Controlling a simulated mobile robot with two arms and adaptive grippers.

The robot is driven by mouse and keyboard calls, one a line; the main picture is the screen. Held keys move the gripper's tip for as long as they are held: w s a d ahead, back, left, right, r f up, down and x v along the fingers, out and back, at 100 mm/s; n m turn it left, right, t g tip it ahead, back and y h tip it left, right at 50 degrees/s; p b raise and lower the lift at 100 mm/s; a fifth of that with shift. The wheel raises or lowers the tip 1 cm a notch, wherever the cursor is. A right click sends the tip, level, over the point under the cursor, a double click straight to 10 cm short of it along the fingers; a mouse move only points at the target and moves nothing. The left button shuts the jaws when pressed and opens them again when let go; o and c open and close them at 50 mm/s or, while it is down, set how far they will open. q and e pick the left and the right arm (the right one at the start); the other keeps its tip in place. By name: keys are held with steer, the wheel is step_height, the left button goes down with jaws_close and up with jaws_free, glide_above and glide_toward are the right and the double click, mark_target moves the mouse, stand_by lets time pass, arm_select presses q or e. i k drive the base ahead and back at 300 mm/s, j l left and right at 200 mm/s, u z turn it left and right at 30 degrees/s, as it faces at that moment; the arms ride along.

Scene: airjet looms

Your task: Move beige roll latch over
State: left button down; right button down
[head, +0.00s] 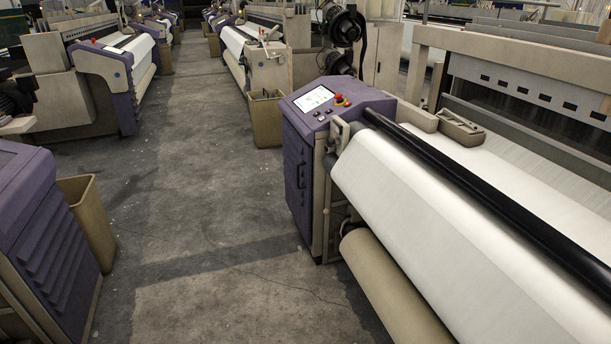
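The nearest loom (308,165) stands on the right, with a purple end cabinet. A white fabric roll (440,215) runs along its front under a black bar (480,190). A beige roll (392,288) lies low beneath it. A small grey-beige bracket (343,134) sits at the left end of the white roll, beside the cabinet; it may be the latch, but I cannot tell for sure. The beige roll's left end meets a beige frame with small fittings, too small to make out. Neither of my grippers is in view.
The grey floor aisle (200,220) is clear. A purple cabinet (45,235) and a beige bin (87,212) stand at the left. Another beige bin (266,120) stands behind the near loom. A control screen (313,98) and red button (338,98) top the loom's cabinet.

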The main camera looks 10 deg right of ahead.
mark_target(327, 211)
steer(key=i+z, duration=0.1)
steer(key=i, duration=0.8)
steer(key=i+j+z, duration=0.1)
steer(key=i, duration=0.8)
steer(key=i+j+z, duration=0.2)
steer(key=i+l, duration=0.05)
